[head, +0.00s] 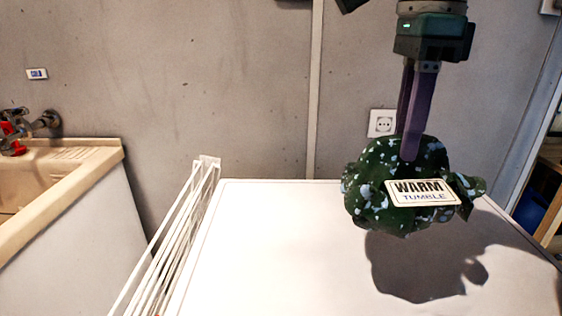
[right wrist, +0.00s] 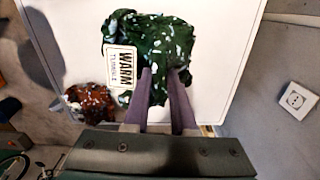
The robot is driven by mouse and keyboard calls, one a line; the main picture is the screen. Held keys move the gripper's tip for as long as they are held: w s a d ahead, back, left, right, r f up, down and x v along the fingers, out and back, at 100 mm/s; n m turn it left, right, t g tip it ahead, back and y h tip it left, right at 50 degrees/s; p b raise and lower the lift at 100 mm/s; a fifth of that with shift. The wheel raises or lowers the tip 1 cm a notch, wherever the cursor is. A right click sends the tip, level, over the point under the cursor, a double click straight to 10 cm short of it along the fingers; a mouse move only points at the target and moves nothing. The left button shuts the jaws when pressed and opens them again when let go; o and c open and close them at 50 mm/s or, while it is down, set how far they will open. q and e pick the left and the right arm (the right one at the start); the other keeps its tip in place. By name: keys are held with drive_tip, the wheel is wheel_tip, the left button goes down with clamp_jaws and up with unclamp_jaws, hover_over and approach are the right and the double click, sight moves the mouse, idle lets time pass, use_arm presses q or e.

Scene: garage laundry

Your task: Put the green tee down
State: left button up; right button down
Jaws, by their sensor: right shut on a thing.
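The green tee (head: 378,196) is a crumpled dark green bundle with white speckles and a tag reading "WARM TUMBLE". My right gripper (head: 411,155) points down from above and is shut on the top of the tee. The tee hangs over the white work surface (head: 260,250), and its shadow falls in front of it, so it looks held above the surface. In the right wrist view the tee (right wrist: 165,58) lies at the tips of my right gripper (right wrist: 160,78), with its tag on the left. My left gripper is not in view.
A white wire rack (head: 180,240) stands along the surface's left edge. A sink (head: 60,165) with a tap is further left. A rust-red speckled cloth (right wrist: 92,100) shows near the surface's edge in the right wrist view. The middle and left of the surface are clear.

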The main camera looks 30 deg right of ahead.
wheel_tip(320, 180, up, 8)
drive_tip(key=shift+f+p, duration=0.1)
drive_tip(key=shift+p, duration=0.75)
drive_tip(key=s+a+r+n+p, duration=0.2)
drive_tip(key=a+r+n+p, duration=0.45)
drive_tip(key=n, duration=0.65)
drive_tip(key=s+a+r+n+p, duration=0.1)
drive_tip(key=a+r+n+p, duration=0.5)
drive_tip(key=n, duration=0.6)
drive_tip(key=s+r+p, duration=0.2)
drive_tip(key=r+p, duration=1.5)
drive_tip(key=p, duration=0.1)
drive_tip(key=s+r+p, duration=0.3)
drive_tip(key=r+p, duration=1.4)
drive_tip(key=p, duration=0.2)
drive_tip(key=shift+s+a+r, duration=0.15)
drive_tip(key=shift+s+a, duration=0.2)
